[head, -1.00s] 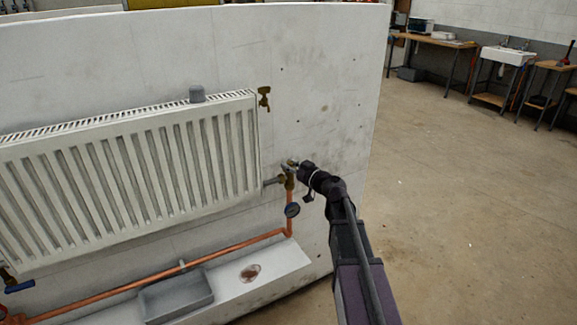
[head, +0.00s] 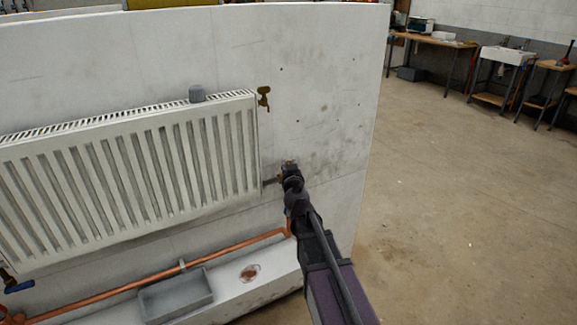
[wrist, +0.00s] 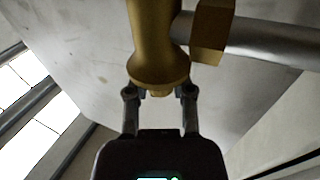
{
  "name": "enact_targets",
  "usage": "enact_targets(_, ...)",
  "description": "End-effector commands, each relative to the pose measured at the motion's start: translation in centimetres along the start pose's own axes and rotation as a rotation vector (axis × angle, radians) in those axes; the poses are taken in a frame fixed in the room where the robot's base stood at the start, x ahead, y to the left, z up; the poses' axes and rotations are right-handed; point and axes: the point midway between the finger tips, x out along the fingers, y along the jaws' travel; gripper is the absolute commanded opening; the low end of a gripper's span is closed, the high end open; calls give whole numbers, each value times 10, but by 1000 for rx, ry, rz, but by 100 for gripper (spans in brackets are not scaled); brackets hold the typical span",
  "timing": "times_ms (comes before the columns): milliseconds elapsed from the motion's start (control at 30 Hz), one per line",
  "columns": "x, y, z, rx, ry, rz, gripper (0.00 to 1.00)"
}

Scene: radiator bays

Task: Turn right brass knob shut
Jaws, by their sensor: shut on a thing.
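The right brass knob (wrist: 158,72) fills the top middle of the wrist view, a flared brass end below a brass body. My gripper (wrist: 160,92) is shut on it, with one fingertip on each side of its lower end. In the head view my gripper (head: 290,170) is at the valve right of the radiator's lower corner. It hides most of the knob there. The radiator (head: 130,180) hangs on the white wall panel (head: 320,60).
A copper pipe (head: 220,251) runs low along the panel above a ledge with a grey tray (head: 176,295). A brass key-like fitting (head: 263,97) hangs at the radiator's upper right. A blue-handled valve (head: 20,287) is at lower left. Floor right of the panel is clear.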

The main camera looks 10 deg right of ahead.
Motion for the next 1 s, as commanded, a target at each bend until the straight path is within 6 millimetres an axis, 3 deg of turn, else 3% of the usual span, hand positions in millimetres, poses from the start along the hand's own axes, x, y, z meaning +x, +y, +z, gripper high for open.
enact_targets(533,0,-1,0,1,0,329,0)
enact_targets(1000,0,0,0,0,0,408,0)
